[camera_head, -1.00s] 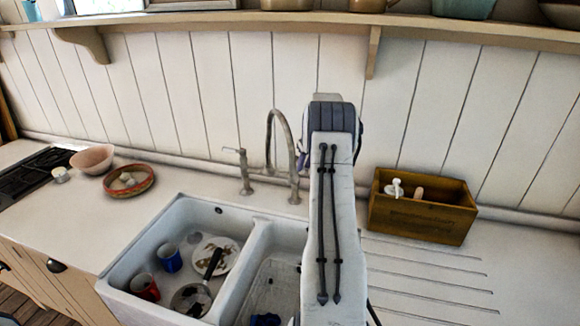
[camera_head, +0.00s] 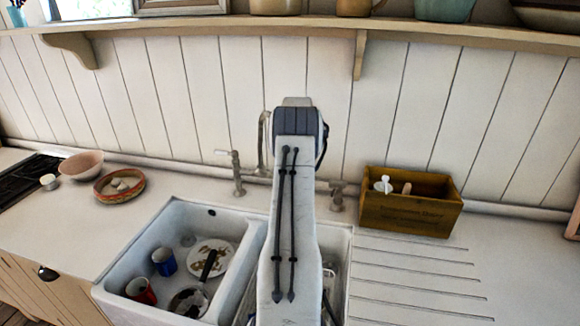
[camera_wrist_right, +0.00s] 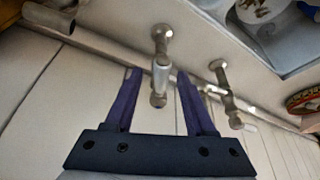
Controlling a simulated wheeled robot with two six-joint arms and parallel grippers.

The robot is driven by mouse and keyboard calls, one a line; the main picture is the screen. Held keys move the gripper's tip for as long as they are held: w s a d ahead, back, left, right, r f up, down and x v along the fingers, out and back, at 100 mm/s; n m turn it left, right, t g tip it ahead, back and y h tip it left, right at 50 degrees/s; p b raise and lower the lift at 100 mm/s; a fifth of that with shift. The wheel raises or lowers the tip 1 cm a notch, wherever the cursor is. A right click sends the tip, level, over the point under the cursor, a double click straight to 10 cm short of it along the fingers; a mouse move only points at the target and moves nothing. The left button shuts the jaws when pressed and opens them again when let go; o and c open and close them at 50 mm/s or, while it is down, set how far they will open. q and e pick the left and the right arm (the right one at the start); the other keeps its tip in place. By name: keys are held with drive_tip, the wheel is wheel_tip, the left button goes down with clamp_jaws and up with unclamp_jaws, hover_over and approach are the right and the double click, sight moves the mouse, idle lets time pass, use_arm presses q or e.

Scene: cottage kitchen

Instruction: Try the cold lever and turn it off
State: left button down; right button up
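The metal tap stands behind the double sink. Its left post with a lever (camera_head: 237,173) and its right fitting (camera_head: 337,195) show on either side of my right arm, which hides the middle. Part of the curved spout (camera_head: 263,140) shows left of the arm. In the right wrist view, my right gripper (camera_wrist_right: 157,75) has its two purple fingers apart. An upright tap fitting (camera_wrist_right: 161,50) appears between them, apparently untouched; a second levered fitting (camera_wrist_right: 226,92) is to the right. I cannot tell which lever is cold. My left gripper is out of view.
The sink (camera_head: 130,262) holds cups, a plate and a pan. A wooden box (camera_head: 410,212) stands on the counter at the right. A pink bowl (camera_head: 82,164) and a red-rimmed dish (camera_head: 119,186) stand at the left. A shelf (camera_head: 220,22) runs above.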

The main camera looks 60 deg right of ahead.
drive_tip(key=shift+w, duration=0.1)
drive_tip(key=shift+r+b, duration=0.45)
drive_tip(key=shift+r, duration=0.05)
wheel_tip(320, 180, up, 3)
drive_tip(key=shift+r+b, duration=0.1)
drive_tip(key=shift+b, duration=0.7)
drive_tip(key=s+d+r+b, duration=0.1)
drive_tip(key=s+r+b, duration=0.2)
drive_tip(key=s+r, duration=0.3)
drive_tip(key=shift+s+d+r, duration=0.35)
drive_tip(key=shift+s+r, duration=0.05)
drive_tip(key=shift+s, duration=2.4)
